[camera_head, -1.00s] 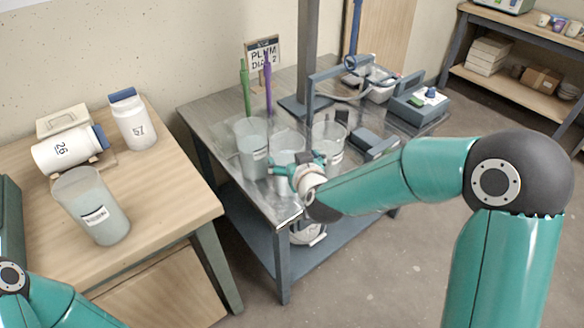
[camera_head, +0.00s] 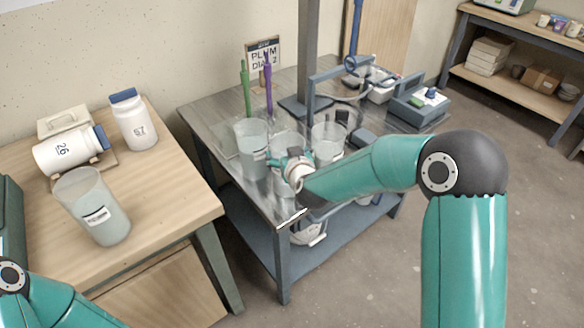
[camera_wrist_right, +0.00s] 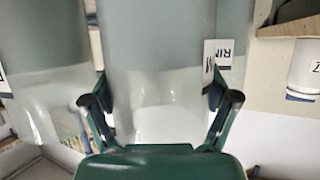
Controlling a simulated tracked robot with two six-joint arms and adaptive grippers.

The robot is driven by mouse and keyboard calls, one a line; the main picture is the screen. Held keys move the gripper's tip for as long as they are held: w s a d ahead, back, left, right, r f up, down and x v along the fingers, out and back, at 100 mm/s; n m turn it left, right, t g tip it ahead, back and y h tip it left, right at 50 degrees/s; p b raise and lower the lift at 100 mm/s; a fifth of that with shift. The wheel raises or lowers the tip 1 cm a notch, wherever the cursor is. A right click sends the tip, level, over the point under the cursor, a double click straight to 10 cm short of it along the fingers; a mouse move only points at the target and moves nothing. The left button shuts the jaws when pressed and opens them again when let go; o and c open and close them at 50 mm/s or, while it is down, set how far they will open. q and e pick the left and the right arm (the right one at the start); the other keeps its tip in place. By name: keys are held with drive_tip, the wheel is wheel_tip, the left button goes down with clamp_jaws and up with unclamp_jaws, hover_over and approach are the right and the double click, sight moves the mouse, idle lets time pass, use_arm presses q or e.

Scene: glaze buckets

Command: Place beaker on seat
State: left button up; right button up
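Three clear beakers with pale liquid stand together on the grey metal table (camera_head: 200,112): a left one (camera_head: 252,152), a middle one (camera_head: 287,143) and a right one (camera_head: 328,140). My right gripper (camera_head: 290,163) is at the near side of the middle beaker. In the right wrist view its two fingers are wide apart (camera_wrist_right: 158,98), one on each side of a beaker (camera_wrist_right: 160,50); firm contact does not show. I cannot pick out the seat for certain. Only my left arm shows, at the lower left; its gripper is out of view.
A fourth beaker (camera_head: 92,207) and white jars (camera_head: 134,120) (camera_head: 68,150) are on the wooden bench at left. Green (camera_head: 246,92) and purple (camera_head: 268,88) sticks rise behind the beakers. A stand post (camera_head: 308,45) and a grey-blue device (camera_head: 416,106) stand farther back.

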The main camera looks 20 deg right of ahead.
drive_tip(key=c, duration=1.1)
drive_tip(key=shift+r, duration=0.15)
drive_tip(key=shift+w+r, duration=0.1)
drive_tip(key=shift+r, duration=0.05)
